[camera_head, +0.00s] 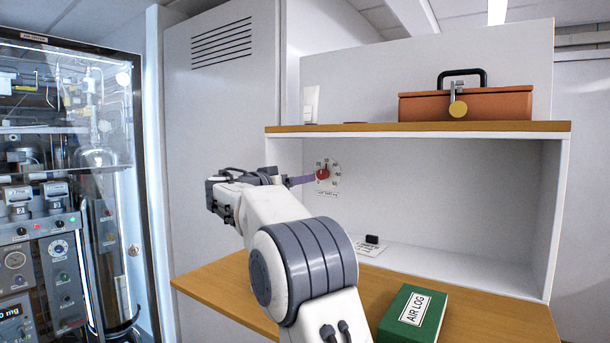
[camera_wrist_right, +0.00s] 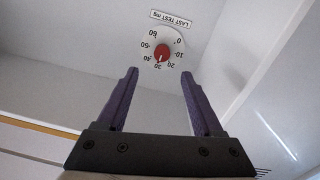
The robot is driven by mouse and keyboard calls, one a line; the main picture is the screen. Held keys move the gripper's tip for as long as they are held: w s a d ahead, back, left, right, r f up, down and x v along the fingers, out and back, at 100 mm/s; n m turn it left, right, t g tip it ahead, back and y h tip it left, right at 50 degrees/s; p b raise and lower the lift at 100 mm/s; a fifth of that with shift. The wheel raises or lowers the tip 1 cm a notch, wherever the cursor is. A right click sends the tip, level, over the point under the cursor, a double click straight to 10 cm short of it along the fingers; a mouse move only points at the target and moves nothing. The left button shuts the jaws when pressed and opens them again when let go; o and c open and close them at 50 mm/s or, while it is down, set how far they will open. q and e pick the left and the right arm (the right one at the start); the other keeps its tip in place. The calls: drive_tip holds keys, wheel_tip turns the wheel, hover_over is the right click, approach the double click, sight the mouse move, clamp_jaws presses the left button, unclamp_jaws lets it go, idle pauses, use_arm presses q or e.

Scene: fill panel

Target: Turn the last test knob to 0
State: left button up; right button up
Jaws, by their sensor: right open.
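The last test knob (camera_wrist_right: 162,53) is red and sits on a white round dial plate (camera_wrist_right: 177,44) marked 0 to 60. The dial appears upside down in the right wrist view, and the knob's white mark points near 30. A label (camera_wrist_right: 171,19) reading LAST TEST mg is beside it. In the head view the knob (camera_head: 323,174) is on the back wall of the shelf niche. My right gripper (camera_wrist_right: 159,75) is open, its purple fingers pointing at the knob. The knob shows beyond the fingertips, and nothing is between the fingers. My left gripper is not in view.
A green AIR LOG book (camera_head: 413,315) lies on the wooden counter (camera_head: 215,283). A small black switch (camera_head: 372,239) is on the niche floor. An orange case (camera_head: 466,105) with a padlock stands on the shelf above. A glass-fronted equipment cabinet (camera_head: 70,180) is at left.

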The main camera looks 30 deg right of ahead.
sight(321, 175)
drive_tip(key=p+x, duration=0.2)
drive_tip(key=x, duration=0.3)
drive_tip(key=p+x, duration=0.3)
drive_tip(key=x, duration=0.1)
drive_tip(key=shift+w+d+r, duration=0.15)
drive_tip(key=shift+w+d, duration=0.1)
drive_tip(key=shift+w, duration=0.1)
drive_tip(key=shift+w+d+p, duration=0.15)
drive_tip(key=shift+d+p, duration=0.2)
drive_tip(key=shift+d, duration=0.05)
clamp_jaws()
